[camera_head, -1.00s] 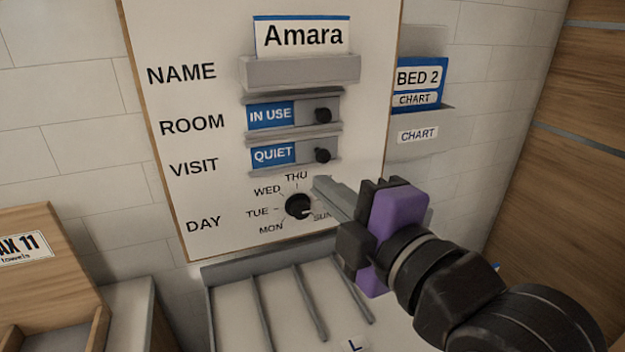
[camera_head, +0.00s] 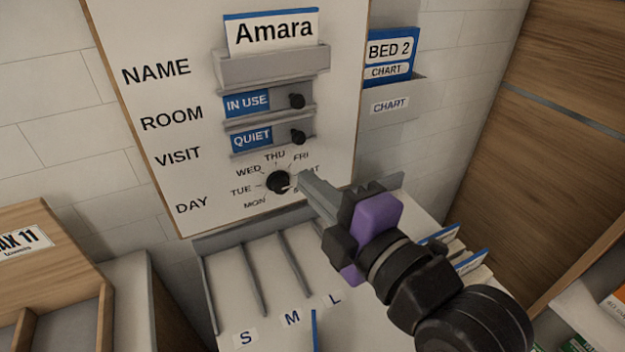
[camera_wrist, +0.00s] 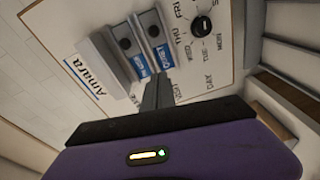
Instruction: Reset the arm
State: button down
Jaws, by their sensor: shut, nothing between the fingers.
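My gripper (camera_head: 318,196) is shut and empty, with its grey fingers pointing up and left toward the white board (camera_head: 180,95). In the head view its tips appear just right of the black day dial (camera_head: 278,182) and cover part of the labels on that side. In the wrist view the fingers (camera_wrist: 157,92) are together and the dial (camera_wrist: 202,25) stands clear of them. Whether the tips touch the board cannot be told.
The board bears the Amara name card (camera_head: 272,32), an IN USE slider (camera_head: 247,102) and a QUIET slider (camera_head: 252,139). A BED 2 chart (camera_head: 390,52) sits in a wall holder at right. A divided tray labelled S, M, L (camera_head: 225,285) lies below. A wooden box (camera_head: 45,255) stands left.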

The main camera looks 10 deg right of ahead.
dwell(0.3)
jog(key=d+r+m+t+h, duration=0.1)
jog(key=d+r+m+t, duration=0.25)
jog(key=m, duration=0.35)
jog(key=s+d+f+m+t+h, duration=0.1)
jog(key=s+d+f+m+h, duration=0.3)
jog(key=s+d+f+m, duration=0.4)
jog(key=s+d+f+m+g+h+b, duration=0.1)
jog(key=s+f+m+g, duration=0.1)
jog(key=s+f, duration=0.7)
jog(key=s+d+f+m+g+h+b, duration=0.1)
jog(key=s+f+m+g, duration=0.2)
jog(key=s+f, duration=0.7)
jog(key=s+m, duration=0.1)
jog(key=s, duration=0.5)
jog(key=shift+g, duration=0.35)
